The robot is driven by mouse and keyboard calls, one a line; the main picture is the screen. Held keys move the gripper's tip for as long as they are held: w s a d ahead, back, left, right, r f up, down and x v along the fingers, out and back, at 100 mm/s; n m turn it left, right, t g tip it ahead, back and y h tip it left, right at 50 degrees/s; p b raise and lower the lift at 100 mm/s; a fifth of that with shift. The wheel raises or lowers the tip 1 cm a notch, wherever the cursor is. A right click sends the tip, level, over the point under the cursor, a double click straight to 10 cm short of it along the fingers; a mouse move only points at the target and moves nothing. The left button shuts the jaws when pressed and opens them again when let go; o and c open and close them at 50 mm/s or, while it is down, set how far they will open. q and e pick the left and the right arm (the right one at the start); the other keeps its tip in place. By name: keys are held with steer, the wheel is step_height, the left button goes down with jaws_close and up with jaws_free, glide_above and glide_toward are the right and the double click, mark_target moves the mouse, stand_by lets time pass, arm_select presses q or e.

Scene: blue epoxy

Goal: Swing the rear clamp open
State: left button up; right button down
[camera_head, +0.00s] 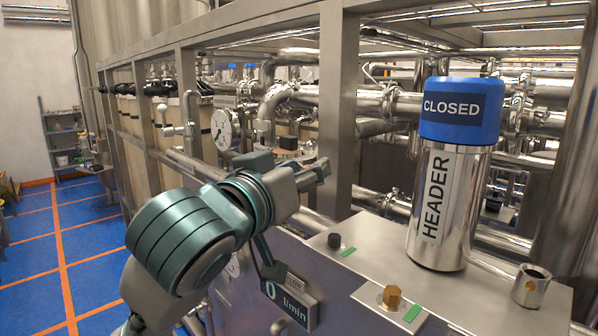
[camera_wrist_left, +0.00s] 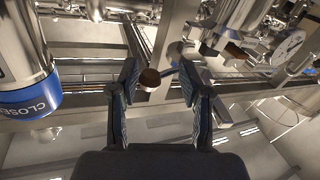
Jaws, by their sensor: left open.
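My left gripper (camera_head: 312,172) reaches in from the left toward the pipework behind the steel frame. In the left wrist view my left gripper (camera_wrist_left: 158,77) has its two fingers spread. I cannot make out for certain which fitting is the rear clamp. A dark brown block (camera_head: 289,142) on a pipe fitting shows just above my gripper in the head view, partly hidden lower down. My right gripper is not in view.
A steel cylinder marked HEADER (camera_head: 437,205) with a blue CLOSED cap (camera_head: 462,110) stands on the metal ledge at right. A steel frame post (camera_head: 338,110) rises beside my gripper. A pressure gauge (camera_head: 221,129) is left of it. A flow display (camera_head: 289,302) hangs below.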

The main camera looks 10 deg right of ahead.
arm_select(q)
steer(key=shift+d, duration=0.1)
steer(key=v, duration=1.2)
